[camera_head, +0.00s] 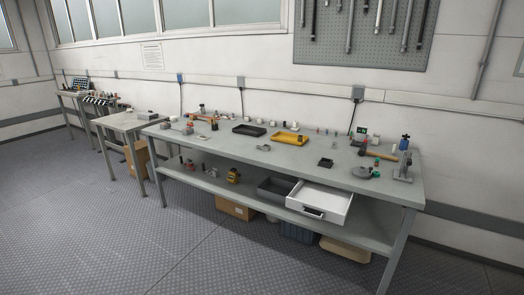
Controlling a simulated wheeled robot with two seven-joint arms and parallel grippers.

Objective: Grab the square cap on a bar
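Neither of my grippers is in view. The long grey workbench (298,166) carries many small items, and I cannot tell for certain which one is the square cap on a bar. A small dark square piece (325,162) lies on the bench right of centre. Several small upright pieces stand along the back of the bench, too small to make out. A grey stand (403,167) is at the right end, near a blue-topped item (405,142).
On the bench are a black tray (235,130), a yellow tray (303,139) and a hammer (379,154). A white drawer (340,203) sticks out below the front edge. Smaller tables (127,121) stand at left. The floor (130,240) in front is clear.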

